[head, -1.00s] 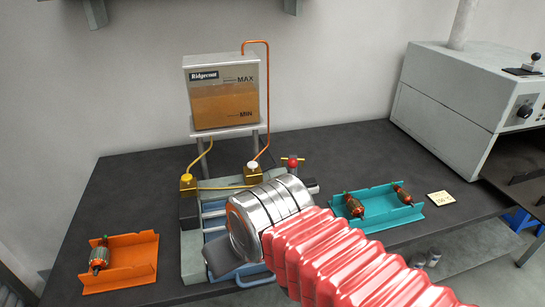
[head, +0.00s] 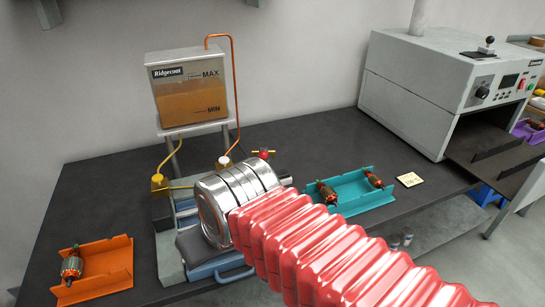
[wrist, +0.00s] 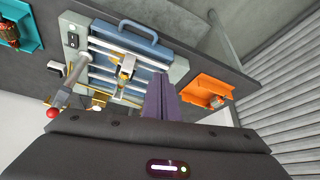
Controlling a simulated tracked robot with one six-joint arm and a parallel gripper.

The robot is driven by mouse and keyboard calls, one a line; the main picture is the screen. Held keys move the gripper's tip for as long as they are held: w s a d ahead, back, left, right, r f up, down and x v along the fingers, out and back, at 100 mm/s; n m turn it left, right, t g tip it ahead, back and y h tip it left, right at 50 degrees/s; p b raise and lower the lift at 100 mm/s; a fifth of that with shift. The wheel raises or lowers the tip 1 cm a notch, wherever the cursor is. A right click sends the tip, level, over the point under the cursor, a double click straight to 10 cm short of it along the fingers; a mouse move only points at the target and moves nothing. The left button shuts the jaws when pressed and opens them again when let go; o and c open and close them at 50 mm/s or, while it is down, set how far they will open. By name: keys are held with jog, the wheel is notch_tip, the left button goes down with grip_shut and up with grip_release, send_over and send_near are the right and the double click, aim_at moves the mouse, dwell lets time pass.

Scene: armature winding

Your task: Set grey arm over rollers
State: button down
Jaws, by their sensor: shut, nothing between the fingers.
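The winding-bench machine (head: 168,262) has several pale rollers (wrist: 108,62) over a blue tray with a handle. A grey rod (wrist: 68,88) with a red ball (wrist: 52,112) stands at the switch side of the rollers, leaning away from them. The red ball also shows in the head view (head: 264,154). A small pale-and-brass nozzle part (wrist: 126,68) appears in front of the rollers in the wrist view. My gripper (wrist: 159,82) is shut and empty, its purple fingers pointing at the roller area and apart from the rod. In the head view my wrist hides the fingertips and most rollers.
An orange tray (head: 122,262) with one armature lies left. A teal tray (head: 365,203) with two armatures lies right. A liquid tank (head: 192,65) stands behind the machine, with a copper pipe (head: 236,95). A grey oven (head: 405,100) is at right. Bare bench separates the orange tray and machine.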

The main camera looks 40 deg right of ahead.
jog(key=w+d+r+m, duration=0.2)
jog(key=w+d+r, duration=0.1)
jog(key=w+d, duration=0.3)
jog(key=m+t+y, duration=0.2)
jog(key=m, duration=0.2)
send_near(264, 159)
jog(key=s+d, duration=0.2)
jog(key=d, duration=0.6)
jog(key=shift+s+f, duration=0.15)
jog(key=shift+f, duration=0.15)
jog(key=shift+f, duration=0.1)
jog(key=w+a+f, duration=0.4)
jog(key=w+f, duration=0.3)
jog(key=w, duration=0.1)
jog(key=shift+w+a+f, duration=0.2)
jog(key=shift+a+f, duration=0.05)
jog(key=shift+f, duration=0.15)
